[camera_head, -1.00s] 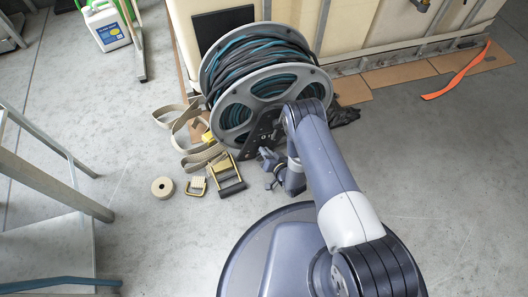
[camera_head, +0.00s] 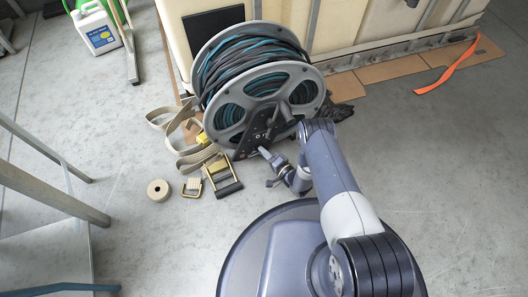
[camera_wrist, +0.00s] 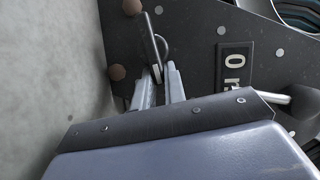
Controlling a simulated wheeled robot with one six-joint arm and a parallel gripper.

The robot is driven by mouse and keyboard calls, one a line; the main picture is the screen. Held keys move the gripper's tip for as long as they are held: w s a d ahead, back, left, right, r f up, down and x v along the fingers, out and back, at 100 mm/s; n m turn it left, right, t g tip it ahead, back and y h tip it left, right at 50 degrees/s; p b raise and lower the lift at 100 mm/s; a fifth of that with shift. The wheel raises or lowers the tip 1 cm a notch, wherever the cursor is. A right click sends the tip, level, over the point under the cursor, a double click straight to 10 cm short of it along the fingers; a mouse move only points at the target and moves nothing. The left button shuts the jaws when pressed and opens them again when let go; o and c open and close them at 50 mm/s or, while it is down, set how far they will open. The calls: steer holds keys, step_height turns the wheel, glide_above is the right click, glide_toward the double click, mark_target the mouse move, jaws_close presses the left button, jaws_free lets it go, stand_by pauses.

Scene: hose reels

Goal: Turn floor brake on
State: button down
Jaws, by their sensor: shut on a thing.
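The hose reel (camera_head: 262,85), wound with black and teal hose between grey discs, stands on the floor. Its dark side plate (camera_head: 258,132) faces my arm and fills much of the wrist view (camera_wrist: 210,25). A label (camera_wrist: 234,70) with light characters, partly readable, is right of the lever. In the head view my gripper is low beside the plate, and the lever cannot be made out.
A grey rod handle (camera_wrist: 290,100) sticks out right of the label. Yellow-buckled straps (camera_head: 222,176) and a tape roll (camera_head: 158,190) lie on the floor left of my gripper. A pale tank (camera_head: 350,25) stands behind the reel.

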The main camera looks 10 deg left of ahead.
steer(key=shift+f+m, duration=0.15)
steer(key=shift+m, duration=0.25)
steer(key=c, duration=1.5)
jaws_free()
steer(key=shift+o, duration=0.2)
steer(key=shift+d, duration=0.1)
